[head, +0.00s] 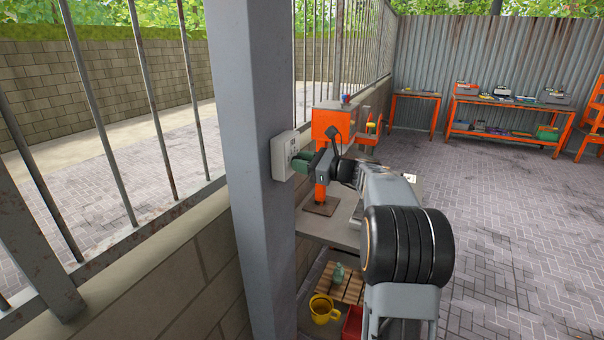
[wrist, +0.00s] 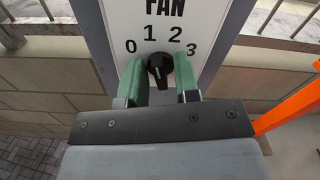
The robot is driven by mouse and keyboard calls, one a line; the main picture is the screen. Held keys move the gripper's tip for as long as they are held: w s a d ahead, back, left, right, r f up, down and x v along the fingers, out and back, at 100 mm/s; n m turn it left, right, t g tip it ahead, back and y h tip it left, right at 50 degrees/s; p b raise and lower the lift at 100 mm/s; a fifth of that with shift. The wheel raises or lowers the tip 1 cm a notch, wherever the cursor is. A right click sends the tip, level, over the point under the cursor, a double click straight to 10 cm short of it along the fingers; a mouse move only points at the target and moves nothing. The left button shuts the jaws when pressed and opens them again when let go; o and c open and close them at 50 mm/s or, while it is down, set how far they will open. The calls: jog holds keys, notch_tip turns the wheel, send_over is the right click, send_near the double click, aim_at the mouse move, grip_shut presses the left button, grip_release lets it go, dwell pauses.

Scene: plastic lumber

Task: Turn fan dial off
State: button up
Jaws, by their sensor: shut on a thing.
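The fan dial (wrist: 159,70) is a black round knob on a white panel (wrist: 122,14) marked FAN, with 0, 1, 2 and 3 in an arc above it. A pale mark on the knob points roughly up towards 1, but its exact setting is hard to tell. My gripper (head: 298,164) has green fingers on either side of the knob and is shut on it. In the head view the panel is a white box (head: 283,157) on a grey post, and the dial is hidden behind my fingers.
The grey post (head: 252,180) stands beside a barred fence on a low block wall. An orange machine (head: 328,125) stands on a bench just right of the post. A yellow mug (head: 322,309) sits below. Open paving (head: 500,240) lies to the right.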

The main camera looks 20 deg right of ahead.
jog(key=shift+f+n+b, duration=0.15)
jog(key=shift+n+b, duration=4.05)
jog(key=shift+n, duration=0.3)
jog(key=o, duration=0.6)
jog(key=shift+s+a, duration=0.1)
jog(key=shift+c, duration=0.2)
jog(key=b+v, duration=0.1)
jog(key=v, duration=1.3)
jog(key=shift+a, duration=0.1)
